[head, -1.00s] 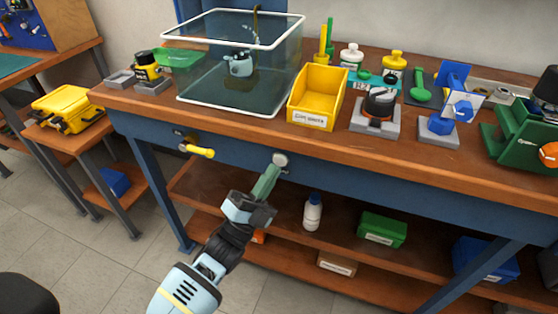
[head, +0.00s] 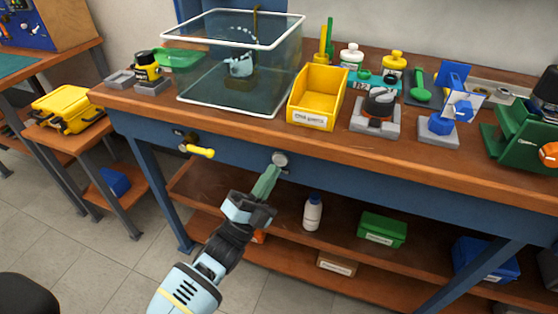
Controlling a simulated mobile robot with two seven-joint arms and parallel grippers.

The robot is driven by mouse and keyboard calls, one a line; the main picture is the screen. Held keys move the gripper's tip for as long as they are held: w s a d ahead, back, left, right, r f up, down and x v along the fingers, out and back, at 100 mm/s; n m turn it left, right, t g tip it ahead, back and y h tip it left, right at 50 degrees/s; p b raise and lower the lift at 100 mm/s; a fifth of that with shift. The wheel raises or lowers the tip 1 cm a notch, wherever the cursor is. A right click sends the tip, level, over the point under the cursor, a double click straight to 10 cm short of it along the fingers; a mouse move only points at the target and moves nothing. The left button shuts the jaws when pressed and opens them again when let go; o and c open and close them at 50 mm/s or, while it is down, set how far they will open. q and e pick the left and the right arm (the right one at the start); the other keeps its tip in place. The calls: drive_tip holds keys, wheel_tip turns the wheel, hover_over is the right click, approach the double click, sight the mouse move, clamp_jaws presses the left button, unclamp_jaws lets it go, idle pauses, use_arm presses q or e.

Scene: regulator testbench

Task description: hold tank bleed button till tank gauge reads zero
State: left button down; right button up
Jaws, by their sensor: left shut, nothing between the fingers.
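A small round grey knob or button (head: 280,159) sits on the blue front rail of the workbench, below the tabletop edge. I cannot tell for certain that it is the tank bleed button. My left gripper (head: 275,172) is shut and empty, its fingertips just below this round part. I cannot tell whether they touch it. A clear water tank (head: 205,92) with a white rim stands on the bench, with a light-blue regulator part (head: 240,66) inside. I cannot make out a tank gauge. My right gripper is not in view.
A yellow lever (head: 202,152) sticks out of the rail to the left. A yellow bin (head: 313,107), a grey fixture (head: 375,118) and a green vise-like device (head: 515,143) stand on the bench. The lower shelf holds a white bottle (head: 313,212) and a green box (head: 382,230).

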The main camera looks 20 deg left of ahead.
use_arm(q)
drive_tip(key=shift+w, duration=0.15)
drive_tip(key=shift+w+b, duration=0.3)
drive_tip(key=shift+w+b, duration=0.3)
drive_tip(key=shift+w, duration=0.15)
idle(0.8)
drive_tip(key=shift+s, duration=0.15)
idle(0.3)
drive_tip(key=shift+s+p, duration=0.5)
drive_tip(key=shift+s, duration=0.25)
drive_tip(key=s+p, duration=0.2)
drive_tip(key=s, duration=0.3)
drive_tip(key=shift+a, duration=0.1)
